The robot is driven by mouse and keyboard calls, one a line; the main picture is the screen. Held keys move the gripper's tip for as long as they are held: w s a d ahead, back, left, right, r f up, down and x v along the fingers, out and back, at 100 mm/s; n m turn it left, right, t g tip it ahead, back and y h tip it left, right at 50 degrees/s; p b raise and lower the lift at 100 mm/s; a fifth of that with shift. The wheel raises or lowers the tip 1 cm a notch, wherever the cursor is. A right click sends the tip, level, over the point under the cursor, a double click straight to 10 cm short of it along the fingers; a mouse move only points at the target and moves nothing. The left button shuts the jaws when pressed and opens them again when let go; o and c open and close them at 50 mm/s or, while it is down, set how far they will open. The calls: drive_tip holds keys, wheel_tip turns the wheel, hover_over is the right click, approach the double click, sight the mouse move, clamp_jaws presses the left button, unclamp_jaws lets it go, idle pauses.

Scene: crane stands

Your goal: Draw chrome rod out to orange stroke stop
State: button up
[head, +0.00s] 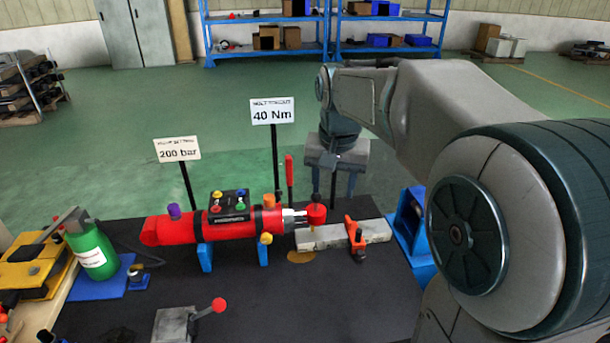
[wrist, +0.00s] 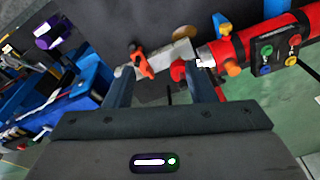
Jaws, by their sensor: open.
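The red hydraulic cylinder (head: 222,224) lies level on blue supports. Its chrome rod (head: 291,218) shows only a short length at the right end, and it also shows in the wrist view (wrist: 206,57). A red knob (head: 316,215) sits at the rod's outer end; it shows in the wrist view (wrist: 178,70) too. The orange stroke stop (head: 356,236) is clamped on a grey rail (head: 326,237), right of the knob with a gap between. My gripper (head: 325,197) is open and empty, pointing down above the knob. In the wrist view its fingers (wrist: 163,86) stand wide apart.
A red-tipped upright lever (head: 289,178) and two sign posts, reading 200 bar (head: 177,149) and 40 Nm (head: 272,111), rise behind the cylinder. A blue bracket (head: 412,225) stands right of the rail. A red-knobbed lever block (head: 180,323) sits in front; the dark mat between is mostly clear.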

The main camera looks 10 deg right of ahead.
drive_tip(key=w+f+m+g, duration=0.1)
drive_tip(key=w+f+m, duration=0.15)
drive_tip(key=w, duration=0.65)
drive_tip(key=w+f+m+g, duration=0.1)
drive_tip(key=w+m, duration=0.2)
drive_tip(key=w, duration=0.7)
drive_tip(key=shift+n, duration=0.25)
drive_tip(key=f, duration=1.3)
drive_tip(key=shift+s+d, duration=0.2)
drive_tip(key=shift+d, duration=0.1)
clamp_jaws()
drive_tip(key=shift+d, duration=0.1)
